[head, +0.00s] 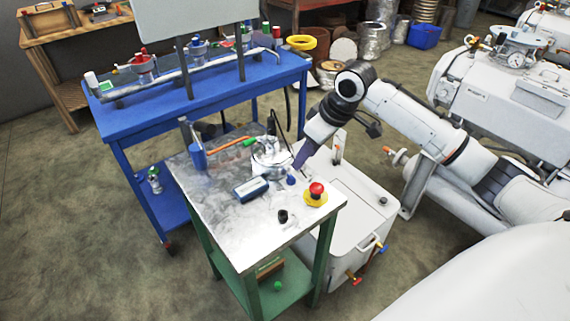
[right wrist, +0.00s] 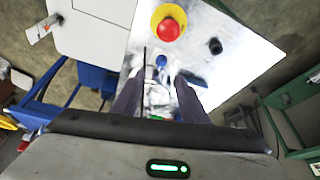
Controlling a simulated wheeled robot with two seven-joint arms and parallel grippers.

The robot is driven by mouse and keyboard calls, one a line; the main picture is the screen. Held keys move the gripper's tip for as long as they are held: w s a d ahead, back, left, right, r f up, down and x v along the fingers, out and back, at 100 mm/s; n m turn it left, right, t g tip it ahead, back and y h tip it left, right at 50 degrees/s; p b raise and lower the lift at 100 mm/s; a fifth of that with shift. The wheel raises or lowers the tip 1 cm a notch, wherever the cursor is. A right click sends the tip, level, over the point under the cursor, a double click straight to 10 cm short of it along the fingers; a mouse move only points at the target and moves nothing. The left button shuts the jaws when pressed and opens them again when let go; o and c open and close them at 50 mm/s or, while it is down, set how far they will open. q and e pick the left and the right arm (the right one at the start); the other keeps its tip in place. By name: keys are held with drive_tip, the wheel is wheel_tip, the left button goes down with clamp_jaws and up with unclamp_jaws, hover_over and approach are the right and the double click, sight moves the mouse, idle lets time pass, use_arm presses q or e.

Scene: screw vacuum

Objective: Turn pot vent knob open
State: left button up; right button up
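The silver metal pot (head: 268,158) stands at the back right of the metal-topped table (head: 240,228). A green knob or handle end (head: 250,142) shows at its upper left and a small blue knob (head: 291,180) at its lower right. I cannot tell which is the vent knob. My right gripper (head: 299,166) reaches down at the pot's right side. In the right wrist view its two dark fingers (right wrist: 160,80) are apart, with shiny pot metal (right wrist: 158,98) between them and the blue knob (right wrist: 161,60) just beyond the tips. Contact is unclear. My left gripper is out of view.
A red button on a yellow base (head: 316,194), a black knob (head: 283,216), a blue-white meter (head: 251,189) and a blue cup with tools (head: 197,156) are on the table. A white cabinet (head: 345,205) stands at right, a blue bench (head: 200,90) behind.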

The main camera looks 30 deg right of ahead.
sight(293, 177)
drive_tip(key=x, duration=0.8)
drive_tip(key=shift+s+f, duration=0.1)
drive_tip(key=shift+s, duration=0.15)
drive_tip(key=shift+w+a+f, duration=0.1)
drive_tip(key=shift+w+f, duration=0.15)
drive_tip(key=shift+f, duration=0.4)
drive_tip(key=shift+c, duration=0.9)
clamp_jaws()
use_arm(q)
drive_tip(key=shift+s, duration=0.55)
